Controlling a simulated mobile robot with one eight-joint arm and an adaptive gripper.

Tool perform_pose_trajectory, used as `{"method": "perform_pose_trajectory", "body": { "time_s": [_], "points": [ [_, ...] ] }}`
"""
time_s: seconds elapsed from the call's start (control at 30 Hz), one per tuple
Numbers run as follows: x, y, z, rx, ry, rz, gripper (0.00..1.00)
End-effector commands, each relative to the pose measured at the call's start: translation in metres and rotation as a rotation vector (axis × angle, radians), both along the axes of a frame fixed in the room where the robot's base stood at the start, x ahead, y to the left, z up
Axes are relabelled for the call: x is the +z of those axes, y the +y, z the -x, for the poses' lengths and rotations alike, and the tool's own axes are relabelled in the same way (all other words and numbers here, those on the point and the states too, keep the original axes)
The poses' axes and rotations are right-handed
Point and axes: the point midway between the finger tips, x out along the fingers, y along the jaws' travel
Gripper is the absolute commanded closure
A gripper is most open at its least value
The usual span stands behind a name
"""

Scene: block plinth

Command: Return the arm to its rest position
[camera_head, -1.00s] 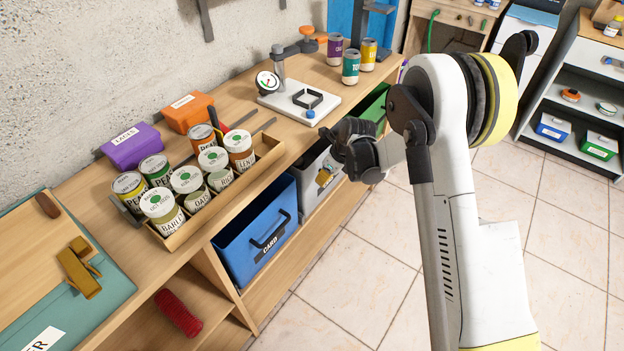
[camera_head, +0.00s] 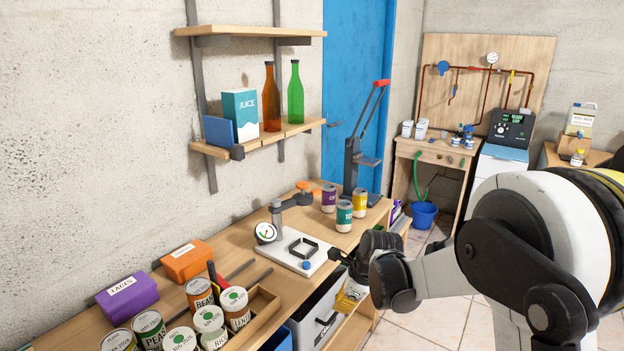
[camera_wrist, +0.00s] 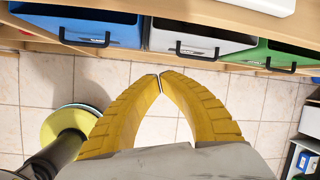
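My gripper (camera_head: 348,292) is at the front edge of the bench in the head view, in front of the white plate and partly hidden by my own wrist. In the wrist view its two yellow fingers (camera_wrist: 160,80) curve toward each other and their tips meet or nearly meet. Nothing shows between them; only floor tiles are visible in the gap behind the tips. My arm is bent, with its large joint at the right of the head view.
The bench (camera_head: 240,257) carries a white plate with a gauge (camera_head: 289,252), several cans, a purple box (camera_head: 127,296) and an orange box (camera_head: 187,261). Blue (camera_wrist: 87,27), grey (camera_wrist: 200,38) and green (camera_wrist: 285,55) bins sit below.

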Motion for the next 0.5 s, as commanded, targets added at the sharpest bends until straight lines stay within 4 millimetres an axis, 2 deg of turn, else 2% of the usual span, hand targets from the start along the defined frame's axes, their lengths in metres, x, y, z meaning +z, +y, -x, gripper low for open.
{"method": "perform_pose_trajectory", "body": {
  "time_s": [0.03,0.2,0.3,0.5],
  "points": [
    [0.025,-0.008,0.014,0.082,-0.044,0.04,1.0],
    [0.089,-0.035,0.06,0.407,-0.194,0.213,1.0],
    [0.118,-0.05,0.093,0.599,-0.27,0.325,1.0],
    [0.153,-0.077,0.163,0.986,-0.389,0.566,1.0]
  ]
}}
